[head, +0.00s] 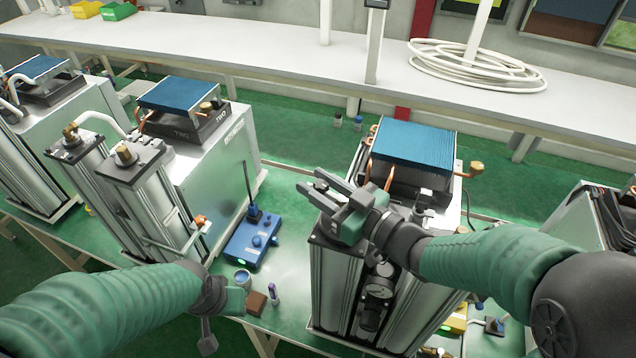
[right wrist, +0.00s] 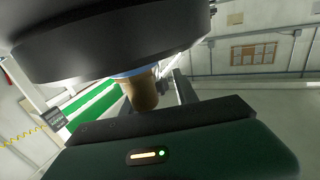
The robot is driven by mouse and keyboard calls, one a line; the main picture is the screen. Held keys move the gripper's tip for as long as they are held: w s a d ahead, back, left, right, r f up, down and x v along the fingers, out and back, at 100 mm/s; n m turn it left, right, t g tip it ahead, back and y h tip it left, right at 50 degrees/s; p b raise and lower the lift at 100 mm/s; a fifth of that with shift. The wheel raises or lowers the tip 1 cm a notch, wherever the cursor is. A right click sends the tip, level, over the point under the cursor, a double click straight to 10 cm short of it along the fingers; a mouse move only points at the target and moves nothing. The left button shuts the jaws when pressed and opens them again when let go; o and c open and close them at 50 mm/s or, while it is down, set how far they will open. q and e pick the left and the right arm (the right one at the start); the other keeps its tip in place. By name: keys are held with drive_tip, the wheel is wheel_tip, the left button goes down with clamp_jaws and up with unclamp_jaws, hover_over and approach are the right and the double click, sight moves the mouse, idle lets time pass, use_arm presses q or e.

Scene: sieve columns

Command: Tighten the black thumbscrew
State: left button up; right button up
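I cannot make out the black thumbscrew for sure in either view; it may be hidden or too small. The unit has a blue finned top (head: 412,150), a round gauge (head: 380,283) and a brass knob (head: 476,167). The right wrist view shows a large dark round part above and a tan cylinder (right wrist: 140,92) below it. My left gripper (head: 218,318) is low at the left, its fingers unclear.
A second column unit (head: 207,165) labelled TWO stands at the left. A blue box (head: 252,240) lies between the units, with a small blue-rimmed cup (head: 243,278), a brown block (head: 256,302) and a purple-capped vial (head: 273,293) in front. A white bench (head: 270,55) with coiled hose runs behind.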

drive_tip(key=shift+w+d+f, duration=0.1)
drive_tip(key=shift+w+d, duration=0.15)
drive_tip(key=shift+d, duration=0.05)
clamp_jaws()
use_arm(q)
drive_tip(key=shift+w+d+f, duration=0.1)
drive_tip(key=shift+w+d, duration=0.05)
drive_tip(key=shift+w, duration=0.05)
use_arm(e)
drive_tip(key=shift+s+a, duration=0.1)
drive_tip(key=shift+a, duration=0.05)
use_arm(q)
drive_tip(key=shift+f, duration=0.1)
